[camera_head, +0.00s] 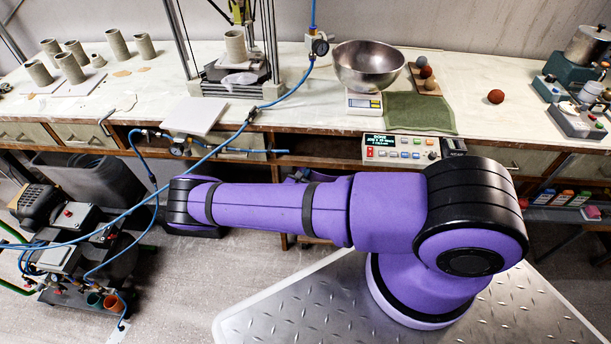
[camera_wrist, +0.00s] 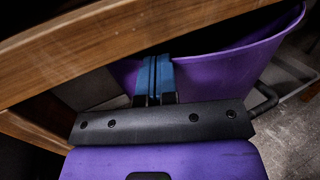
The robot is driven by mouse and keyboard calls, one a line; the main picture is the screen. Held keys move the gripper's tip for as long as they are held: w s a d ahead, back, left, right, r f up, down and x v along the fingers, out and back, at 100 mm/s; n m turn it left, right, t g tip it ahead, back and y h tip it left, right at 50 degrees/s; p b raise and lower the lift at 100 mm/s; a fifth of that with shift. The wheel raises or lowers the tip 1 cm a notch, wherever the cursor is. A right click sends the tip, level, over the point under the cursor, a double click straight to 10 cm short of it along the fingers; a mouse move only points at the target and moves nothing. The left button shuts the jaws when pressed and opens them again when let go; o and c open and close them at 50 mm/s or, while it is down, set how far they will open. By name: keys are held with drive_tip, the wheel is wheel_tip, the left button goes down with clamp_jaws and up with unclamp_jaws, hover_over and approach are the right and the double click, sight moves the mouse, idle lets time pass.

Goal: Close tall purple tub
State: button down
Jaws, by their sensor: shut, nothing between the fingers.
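A purple tub (camera_wrist: 235,68) with a curved upper rim fills the upper right of the wrist view, close to the wooden bench edge. I cannot make out a lid on it or tell how far it is open. My gripper (camera_wrist: 153,62) shows its blue fingers together, with nothing between them. The fingertips lie in front of the purple wall; whether they touch it I cannot tell. The gripper and the tub do not show in the head view, where my purple arm covers the area in front of the bench.
The wooden bench edge (camera_wrist: 90,45) runs close above my fingers. In the head view, a dark grey bin (camera_head: 97,178) stands under the bench at left. A compressor (camera_head: 42,203) with blue hoses stands on the floor. A control box (camera_head: 400,149) sits at the bench front.

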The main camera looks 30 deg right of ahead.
drive_tip(key=w+d, duration=0.2)
drive_tip(key=w, duration=0.1)
drive_tip(key=shift+w+d+r, duration=0.1)
drive_tip(key=shift+w+d, duration=0.05)
drive_tip(key=shift+w, duration=0.05)
idle(0.3)
drive_tip(key=shift+a, duration=0.2)
drive_tip(key=v, duration=1.4)
drive_tip(key=shift+s, duration=0.3)
